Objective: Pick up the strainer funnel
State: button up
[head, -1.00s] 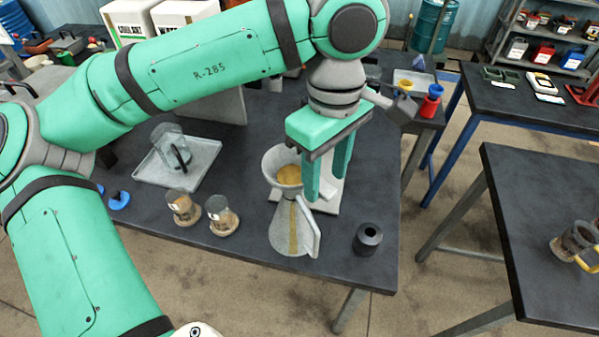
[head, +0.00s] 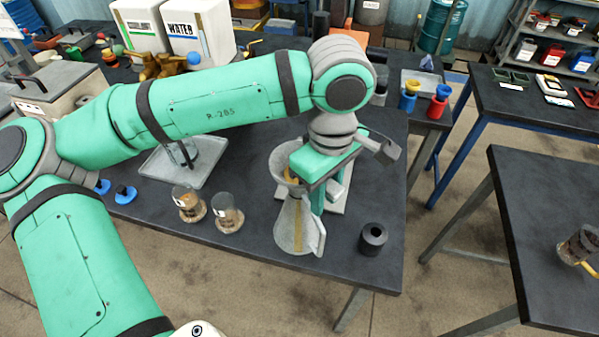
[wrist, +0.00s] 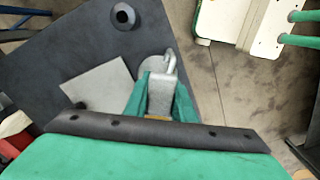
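The strainer funnel (head: 280,163) is a grey cone with a gold inside. It sits in the mouth of a grey conical vessel (head: 291,228) with a side handle and a gold stripe, upright on the dark table. My gripper (head: 326,203) points down just right of the funnel, its palm beside the funnel's rim. In the wrist view, my green fingers (wrist: 161,95) stand on either side of a grey block-like part, with a gold patch near the palm. I cannot tell whether the fingers touch it. My gripper hides part of the funnel's right side.
Two small jars (head: 228,213) stand left of the vessel. A black cylinder (head: 373,239) stands to its right. A pale square plate (head: 338,204) lies behind my gripper. A grey tray (head: 210,158) is at the back left. The table's front edge is close.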

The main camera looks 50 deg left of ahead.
jog(key=c, duration=0.4)
